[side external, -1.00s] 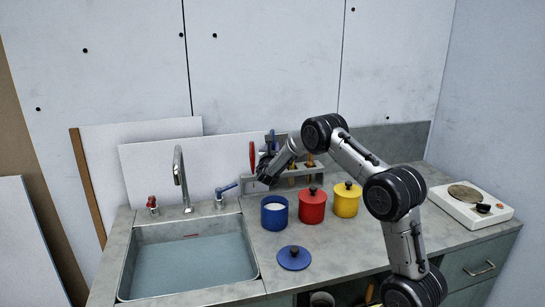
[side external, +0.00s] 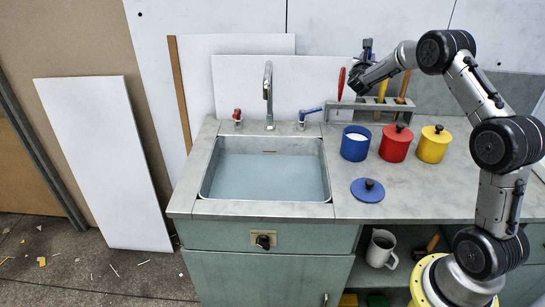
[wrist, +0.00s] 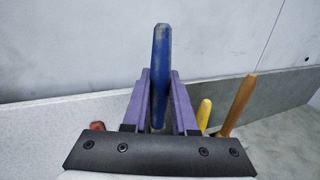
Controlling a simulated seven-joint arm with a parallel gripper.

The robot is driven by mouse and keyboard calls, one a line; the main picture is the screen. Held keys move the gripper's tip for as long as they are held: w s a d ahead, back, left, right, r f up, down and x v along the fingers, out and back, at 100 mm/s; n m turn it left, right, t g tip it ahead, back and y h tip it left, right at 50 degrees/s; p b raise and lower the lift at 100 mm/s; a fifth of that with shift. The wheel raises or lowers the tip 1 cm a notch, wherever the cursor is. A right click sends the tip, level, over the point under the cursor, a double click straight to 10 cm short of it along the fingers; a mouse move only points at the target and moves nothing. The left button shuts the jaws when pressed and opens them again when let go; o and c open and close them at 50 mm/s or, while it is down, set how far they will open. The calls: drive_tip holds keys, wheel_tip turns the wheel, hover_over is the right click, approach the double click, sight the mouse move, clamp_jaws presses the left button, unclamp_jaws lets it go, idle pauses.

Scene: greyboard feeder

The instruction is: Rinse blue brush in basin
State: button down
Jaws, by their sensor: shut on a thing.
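My gripper (wrist: 160,90) is shut on the blue brush (wrist: 160,60). The wrist view shows the brush's blue handle standing upright between my purple fingers. The brush's head is hidden. In the side view my gripper (side external: 366,52) is at the grey rack (side external: 341,113) at the back of the counter, right of the basin; I cannot tell whether the brush is clear of the rack. The basin (side external: 322,160) is sunk in the counter and holds bluish water (side external: 265,178).
Red (side external: 341,84), yellow (side external: 382,88) and brown (side external: 403,86) handles stand at the rack. In front are an open blue pot (side external: 354,148), its lid (side external: 367,190), and lidded red (side external: 395,146) and yellow (side external: 433,147) pots. A faucet (side external: 268,90) rises behind the basin.

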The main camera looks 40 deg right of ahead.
wheel_tip(320, 180, up, 5)
drive_tip(key=shift+r, duration=0.1)
drive_tip(key=w+a+r+y, duration=0.1)
drive_tip(key=w+a, duration=0.1)
drive_tip(key=a, duration=2)
drive_tip(key=s+a+f+g+y, duration=0.1)
drive_tip(key=s+a, duration=0.1)
drive_tip(key=a, duration=0.5)
drive_tip(key=s+a, duration=0.3)
drive_tip(key=a, duration=0.4)
wheel_tip(320, 180, down, 27)
drive_tip(key=shift+s+r, duration=0.15)
drive_tip(key=shift+r, duration=0.05)
drive_tip(key=shift+a, duration=0.1)
